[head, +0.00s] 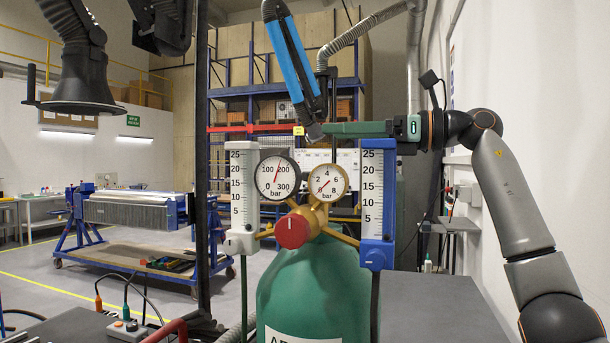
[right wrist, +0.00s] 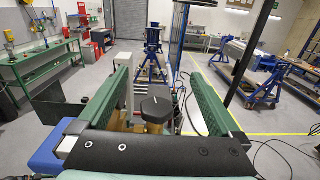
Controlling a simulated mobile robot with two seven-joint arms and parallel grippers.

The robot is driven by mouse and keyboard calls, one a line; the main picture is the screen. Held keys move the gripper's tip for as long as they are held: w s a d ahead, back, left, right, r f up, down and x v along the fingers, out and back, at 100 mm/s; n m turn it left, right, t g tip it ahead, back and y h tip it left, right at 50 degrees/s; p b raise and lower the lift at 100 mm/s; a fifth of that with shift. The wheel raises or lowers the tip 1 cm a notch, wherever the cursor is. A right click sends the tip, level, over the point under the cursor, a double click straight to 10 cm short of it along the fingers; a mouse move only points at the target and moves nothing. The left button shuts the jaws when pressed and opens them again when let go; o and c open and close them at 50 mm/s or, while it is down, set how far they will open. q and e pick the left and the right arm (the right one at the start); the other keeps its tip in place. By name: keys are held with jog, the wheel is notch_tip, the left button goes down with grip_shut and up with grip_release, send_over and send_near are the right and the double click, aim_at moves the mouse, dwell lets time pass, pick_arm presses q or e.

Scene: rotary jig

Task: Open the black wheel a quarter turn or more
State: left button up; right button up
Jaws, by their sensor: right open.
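The black wheel (right wrist: 156,106) shows in the right wrist view as a dark, faceted knob above brass fittings. In the head view I cannot make it out. My right gripper (head: 325,130) reaches in from the right above the regulator, with green fingers. In the right wrist view the gripper (right wrist: 161,76) is open, and the wheel appears between its two spread fingers. I cannot tell whether they touch it. Below in the head view is the green gas cylinder (head: 312,282) with a red knob (head: 292,231). My left gripper is not in view.
Two round gauges (head: 277,177) (head: 327,182) sit above the red knob. A white flowmeter (head: 243,195) stands left and a blue flowmeter (head: 378,205) right, close below my right gripper. A grey surface (head: 435,300) lies right.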

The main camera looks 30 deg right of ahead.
jog(key=b, duration=0.2)
send_near(306, 178)
jog(key=w, duration=0.4)
jog(key=p+x, duration=0.1)
jog(key=x, duration=0.5)
jog(key=shift+a+p, duration=0.3)
jog(key=shift+p, duration=0.1)
jog(key=shift+w+a, duration=0.4)
jog(key=shift+w, duration=0.25)
jog(key=c, duration=1.4)
jog(key=shift+o, duration=0.2)
